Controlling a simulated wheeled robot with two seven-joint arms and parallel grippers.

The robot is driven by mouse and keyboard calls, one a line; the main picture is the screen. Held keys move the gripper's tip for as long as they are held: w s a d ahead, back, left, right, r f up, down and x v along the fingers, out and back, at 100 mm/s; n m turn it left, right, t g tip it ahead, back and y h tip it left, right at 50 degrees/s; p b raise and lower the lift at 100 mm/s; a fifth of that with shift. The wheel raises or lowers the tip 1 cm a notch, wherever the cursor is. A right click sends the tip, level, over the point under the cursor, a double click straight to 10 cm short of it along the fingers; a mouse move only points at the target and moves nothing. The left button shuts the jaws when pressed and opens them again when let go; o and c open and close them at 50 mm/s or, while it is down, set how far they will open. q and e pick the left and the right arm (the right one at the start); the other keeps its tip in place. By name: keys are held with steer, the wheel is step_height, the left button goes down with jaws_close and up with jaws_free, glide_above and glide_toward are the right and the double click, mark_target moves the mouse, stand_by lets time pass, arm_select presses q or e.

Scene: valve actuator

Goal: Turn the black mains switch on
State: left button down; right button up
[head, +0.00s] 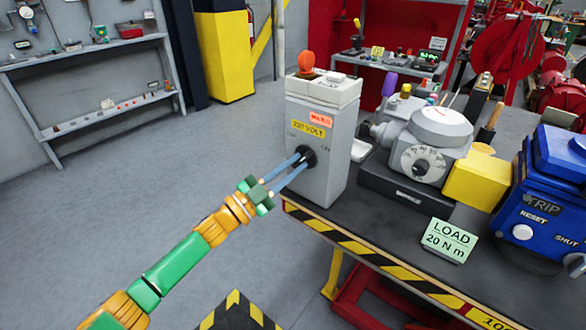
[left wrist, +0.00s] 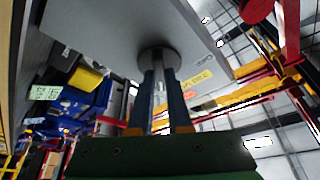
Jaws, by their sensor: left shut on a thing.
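The black mains switch (head: 307,157) is a round knob on the front of a grey box (head: 335,150) labelled 220 VOLT, at the table's left end. My left gripper (head: 300,162) reaches it from the front left, with its two blue fingers shut on the knob. In the left wrist view the dark round switch base (left wrist: 158,60) shows against the grey box face, and the fingers (left wrist: 160,95) stand either side of a narrow grip bar. The exact angle of the knob is hard to tell. My right gripper is not in view.
An orange knob (head: 306,61) tops the box. A grey actuator with a dial (head: 422,160), a yellow block (head: 478,178), a blue unit marked TRIP (head: 545,205) and a LOAD 20 N m sign (head: 449,240) stand on the table to the right. Floor at left is clear.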

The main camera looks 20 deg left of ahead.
arm_select(q)
steer(key=shift+m+g, duration=0.4)
steer(key=shift+m, duration=0.4)
steer(key=c, duration=0.9)
jaws_free()
steer(key=shift+o, duration=0.2)
steer(key=b+v, duration=0.1)
steer(key=v, duration=0.6)
steer(key=shift+a, duration=0.1)
